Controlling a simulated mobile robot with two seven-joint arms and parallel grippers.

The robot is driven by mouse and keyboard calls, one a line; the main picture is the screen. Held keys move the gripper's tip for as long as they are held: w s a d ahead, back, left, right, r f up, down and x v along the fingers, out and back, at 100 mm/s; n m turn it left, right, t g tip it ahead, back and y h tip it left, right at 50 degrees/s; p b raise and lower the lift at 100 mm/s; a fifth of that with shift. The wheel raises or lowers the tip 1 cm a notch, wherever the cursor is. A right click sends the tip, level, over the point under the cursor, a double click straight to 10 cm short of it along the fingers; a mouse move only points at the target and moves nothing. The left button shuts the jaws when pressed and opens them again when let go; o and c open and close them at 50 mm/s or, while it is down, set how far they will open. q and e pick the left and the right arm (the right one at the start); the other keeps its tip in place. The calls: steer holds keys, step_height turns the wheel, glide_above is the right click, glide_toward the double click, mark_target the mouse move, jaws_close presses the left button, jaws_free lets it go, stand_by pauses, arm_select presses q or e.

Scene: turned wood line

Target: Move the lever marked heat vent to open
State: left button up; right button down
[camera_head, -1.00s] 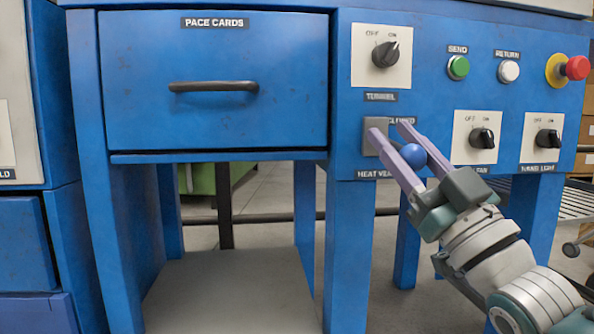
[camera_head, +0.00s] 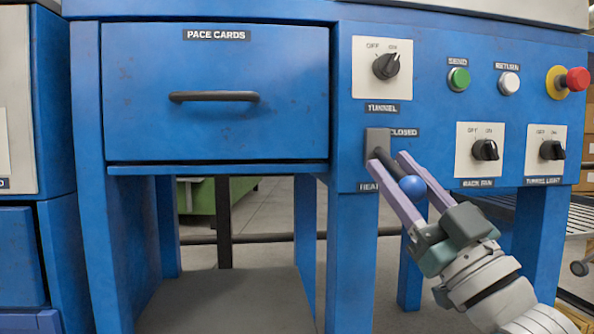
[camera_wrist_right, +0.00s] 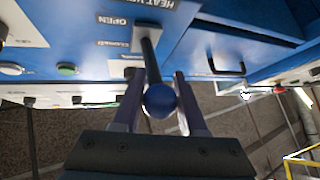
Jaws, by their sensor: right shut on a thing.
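The heat vent lever has a dark shaft and a blue ball knob (camera_head: 412,188); its grey base plate (camera_head: 377,140) is on the blue panel. A CLOSED label (camera_head: 404,132) sits beside the plate's upper part. The HEAT VENT label (camera_head: 368,187) below is partly hidden by a finger. In the right wrist view, the knob (camera_wrist_right: 160,100) is between the fingers and the OPEN label (camera_wrist_right: 113,20) shows. My right gripper (camera_head: 388,158) is shut on the lever, its fingers either side of the shaft and knob. My left gripper is not in view.
Above the lever is the TUNNEL switch (camera_head: 386,66). To its right are the BACK FAN switch (camera_head: 485,150) and the TUNNEL LIGHT switch (camera_head: 552,150). A red stop button (camera_head: 577,80) sticks out at upper right. The PACE CARDS drawer (camera_head: 215,130) is shut at left.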

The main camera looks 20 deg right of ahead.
steer(key=shift+w+f, duration=0.15)
steer(key=shift+f, duration=0.45)
stand_by(0.3)
steer(key=c, duration=0.9)
jaws_free()
steer(key=o, duration=0.4)
steer(key=shift+r, duration=0.1)
steer(key=shift+o, duration=0.2)
steer(key=shift+r, duration=0.1)
steer(key=shift+s, duration=0.3)
steer(key=p+v, duration=0.2)
steer(key=v, duration=0.7)
steer(key=shift+s+f+p, duration=0.2)
steer(key=shift+s+p, duration=0.1)
